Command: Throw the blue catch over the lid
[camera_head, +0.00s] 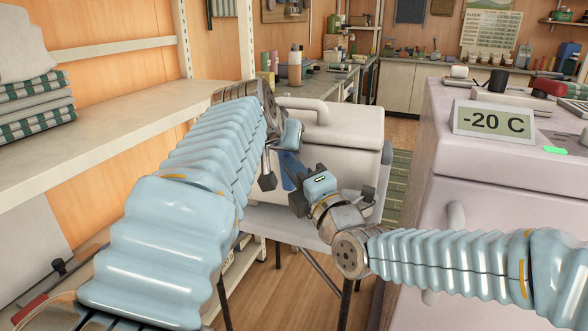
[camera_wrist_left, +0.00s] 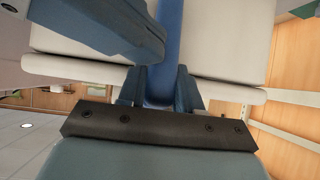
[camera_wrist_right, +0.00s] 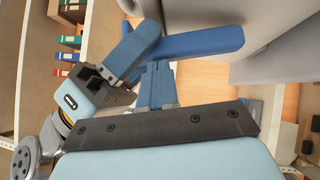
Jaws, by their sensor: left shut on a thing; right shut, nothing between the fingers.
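The white crate (camera_head: 350,170) stands on a small table, its lid (camera_head: 345,122) lying on it with a handle on top. The blue catch (camera_head: 288,168) shows at the crate's near side, partly hidden by my grippers. In the left wrist view my left gripper (camera_wrist_left: 160,78) is shut on the blue catch (camera_wrist_left: 167,25), a bar between its fingers. The catch also shows in the right wrist view (camera_wrist_right: 200,42). My right gripper (camera_wrist_right: 157,68) is shut and empty, just below the catch and close beside the left gripper; whether it touches the catch is unclear.
A pale freezer (camera_head: 480,170) with a "-20 C" sign (camera_head: 493,122) stands at the right. Shelves (camera_head: 110,115) with folded cloths (camera_head: 35,95) are at the left. The two grippers leave little room between them. Open floor (camera_head: 400,130) shows behind the crate.

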